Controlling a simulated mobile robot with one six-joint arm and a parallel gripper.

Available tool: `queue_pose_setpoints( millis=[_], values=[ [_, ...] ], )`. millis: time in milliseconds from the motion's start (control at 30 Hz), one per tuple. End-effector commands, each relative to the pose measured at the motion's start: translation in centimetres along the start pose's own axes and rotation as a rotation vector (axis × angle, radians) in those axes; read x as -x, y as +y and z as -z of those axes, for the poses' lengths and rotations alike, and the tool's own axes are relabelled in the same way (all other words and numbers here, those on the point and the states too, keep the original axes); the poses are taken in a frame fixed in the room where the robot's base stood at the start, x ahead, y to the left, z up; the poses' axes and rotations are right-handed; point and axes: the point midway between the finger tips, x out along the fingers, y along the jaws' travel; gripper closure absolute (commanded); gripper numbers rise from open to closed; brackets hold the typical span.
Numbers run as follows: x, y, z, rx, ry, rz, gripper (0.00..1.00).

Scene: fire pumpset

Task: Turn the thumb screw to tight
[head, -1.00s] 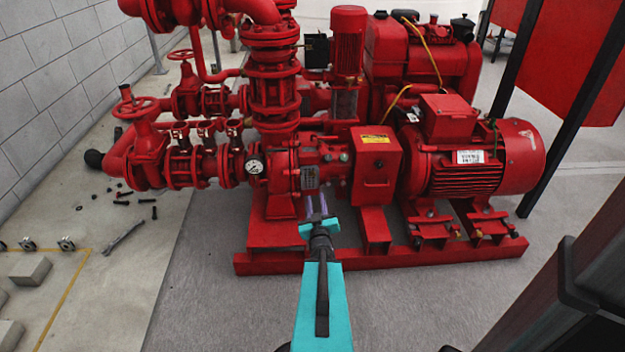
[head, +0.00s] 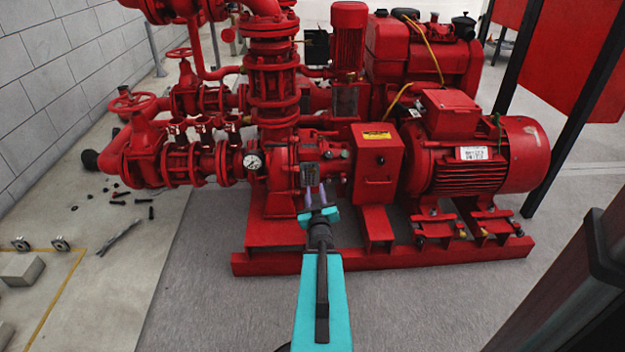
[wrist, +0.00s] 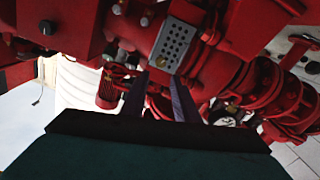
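My gripper (head: 315,194) is in front of the red pump body (head: 285,168) in the head view. Its two fingers stand apart with nothing visible between them. In the wrist view the dark fingers of my gripper (wrist: 158,82) point up toward a grey perforated plate (wrist: 173,45) on the red pump. A small bolt-like part (wrist: 161,61) shows on that plate near the fingertips. I cannot pick out the thumb screw for certain in either view. I cannot tell whether the fingers touch the pump.
A red box with a yellow label (head: 376,165) and a motor (head: 475,155) stand to the right. A pressure gauge (head: 252,162) is left of my gripper. The red base frame (head: 270,262) runs low in front. Bolts and tools lie on the floor at left.

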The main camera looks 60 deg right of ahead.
Motion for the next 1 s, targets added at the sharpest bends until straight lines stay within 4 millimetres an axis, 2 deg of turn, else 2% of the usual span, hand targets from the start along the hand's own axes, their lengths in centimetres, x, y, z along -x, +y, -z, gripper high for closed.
queue_pose_setpoints(
  millis=[533,1000],
  values=[
    [-2.6,-0.1,-0.3,0.001,0.0,0.0,0.72],
    [-7.5,0.0,-0.2,0.001,0.0,0.0,0.72]
  ],
)
